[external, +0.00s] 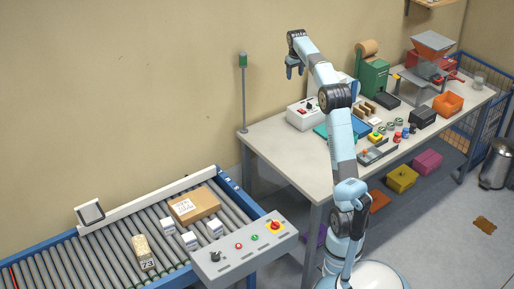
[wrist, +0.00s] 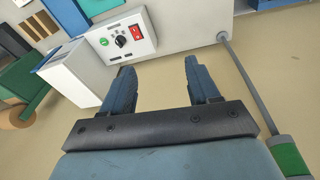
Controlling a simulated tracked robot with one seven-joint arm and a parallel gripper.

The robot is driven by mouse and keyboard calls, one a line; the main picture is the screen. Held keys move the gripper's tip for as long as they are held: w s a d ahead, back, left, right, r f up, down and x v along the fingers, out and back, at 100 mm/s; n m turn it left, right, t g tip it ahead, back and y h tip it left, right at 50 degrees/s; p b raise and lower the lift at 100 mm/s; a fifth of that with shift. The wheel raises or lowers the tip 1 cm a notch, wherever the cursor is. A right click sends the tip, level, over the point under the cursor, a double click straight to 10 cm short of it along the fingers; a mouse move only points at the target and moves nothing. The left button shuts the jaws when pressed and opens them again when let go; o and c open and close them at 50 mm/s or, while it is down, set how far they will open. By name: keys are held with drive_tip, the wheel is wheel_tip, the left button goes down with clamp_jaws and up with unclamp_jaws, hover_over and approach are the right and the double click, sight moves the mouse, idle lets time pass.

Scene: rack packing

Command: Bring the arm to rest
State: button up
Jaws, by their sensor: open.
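My gripper (external: 295,72) is raised high over the back left part of the table (external: 280,148) in the external view, in front of the wall. Its two fingers point down and stand apart with nothing between them. In the wrist view the open fingers of my gripper (wrist: 157,88) show beige wall or floor surface between them. My arm is bent, rising from its base at the lower right and reaching up and back to the left.
A white control box (external: 301,117) stands below my gripper, also in the wrist view (wrist: 124,40). A post with a green top (external: 243,62) stands left of it. A green machine (external: 374,77) is at the right. A conveyor (external: 110,254) carries a cardboard box (external: 194,205).

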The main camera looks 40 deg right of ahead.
drive_tip(key=s+a+r+t, duration=0.2)
drive_tip(key=s+a+r, duration=0.1)
drive_tip(key=s+a, duration=1.6)
drive_tip(key=s+a+f, duration=0.2)
drive_tip(key=s+f, duration=0.2)
drive_tip(key=s, duration=0.5)
drive_tip(key=s+a+f+n+t, duration=0.1)
drive_tip(key=s+a+f, duration=0.1)
drive_tip(key=s+f, duration=0.3)
drive_tip(key=s+a+f+t+y, duration=0.1)
drive_tip(key=s+a+f, duration=0.2)
drive_tip(key=s, duration=1)
wheel_tip(320, 180, down, 2)
drive_tip(key=shift+f, duration=0.1)
